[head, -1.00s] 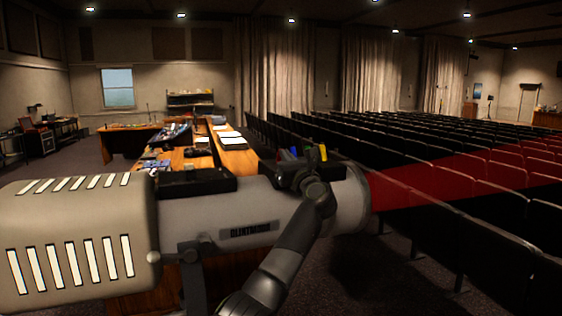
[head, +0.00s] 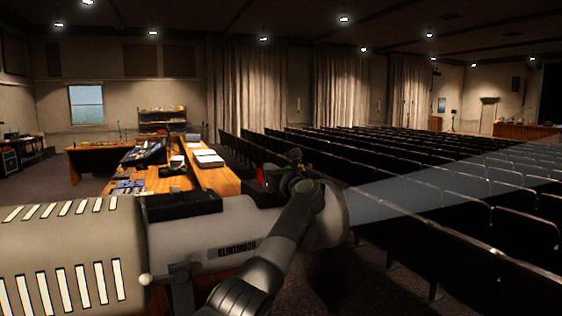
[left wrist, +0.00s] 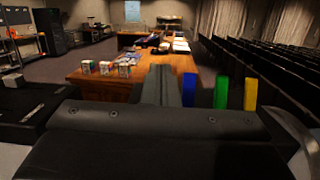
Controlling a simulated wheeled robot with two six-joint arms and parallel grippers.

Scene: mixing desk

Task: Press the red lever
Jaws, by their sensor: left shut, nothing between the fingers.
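The red lever (head: 260,176) shows as a small red patch on top of the grey spotlight (head: 205,235), just left of my left gripper (head: 292,172). I cannot tell whether they touch. My left gripper is shut and empty, above the front part of the spotlight. In the left wrist view, its closed fingers (left wrist: 167,88) point forward over the housing. Blue (left wrist: 189,90), green (left wrist: 221,92) and yellow (left wrist: 250,94) levers stand upright in a row to their right. The red lever is not visible there. My right gripper is out of view.
A pale beam (head: 430,190) leaves the spotlight's front across rows of dark seats (head: 400,160). Beyond the spotlight, a wooden desk (head: 222,180) holds papers and equipment. Small boxes (left wrist: 105,67) stand on the desk in the left wrist view.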

